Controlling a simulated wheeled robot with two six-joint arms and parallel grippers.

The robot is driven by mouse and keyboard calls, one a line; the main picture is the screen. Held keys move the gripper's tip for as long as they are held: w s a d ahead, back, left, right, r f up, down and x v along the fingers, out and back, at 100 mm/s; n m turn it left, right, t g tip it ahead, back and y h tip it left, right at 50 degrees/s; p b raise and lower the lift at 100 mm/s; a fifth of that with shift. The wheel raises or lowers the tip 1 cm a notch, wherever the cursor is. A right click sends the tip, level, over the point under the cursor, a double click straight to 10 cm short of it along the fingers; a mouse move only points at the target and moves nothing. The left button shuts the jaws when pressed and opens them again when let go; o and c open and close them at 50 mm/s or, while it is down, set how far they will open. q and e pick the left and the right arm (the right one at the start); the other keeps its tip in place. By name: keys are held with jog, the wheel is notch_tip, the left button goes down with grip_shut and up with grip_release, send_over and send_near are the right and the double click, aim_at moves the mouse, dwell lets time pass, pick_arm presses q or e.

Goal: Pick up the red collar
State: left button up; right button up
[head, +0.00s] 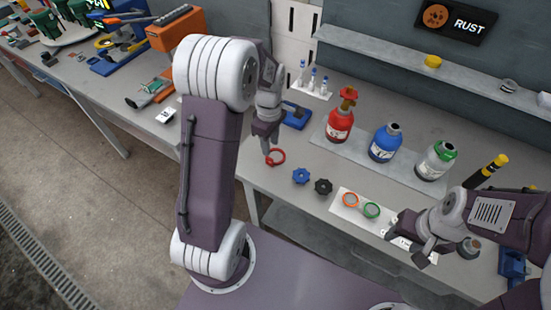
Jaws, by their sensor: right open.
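My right gripper (408,243) is open at the plate's right end, apart from both rings, and hides that end of the plate. A red round piece (276,157), either a ring or a handwheel, is at the fingertips of my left gripper (266,146). I cannot tell whether the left fingers hold it or whether they are open or shut.
Blue (301,176) and black (323,186) handwheels lie on the bench between the grippers. Red (340,124), blue (384,146) and white (434,162) cylinders stand behind. A yellow-and-black rod (487,171) is near the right arm. A shelf (400,58) runs along the wall.

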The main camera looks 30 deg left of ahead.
aim_at(269, 158)
pick_arm(q)
notch_tip(269, 158, down, 3)
jog(key=shift+s+a+f, duration=0.1)
jog(key=shift+s+f, duration=0.05)
jog(key=shift+f, duration=0.05)
jog(key=f, duration=0.3)
jog(key=f+p, duration=0.1)
jog(key=f, duration=0.1)
jog(key=shift+w+a+f, duration=0.2)
jog(key=shift+w+f, duration=0.05)
jog(key=shift+f, duration=0.05)
grip_shut()
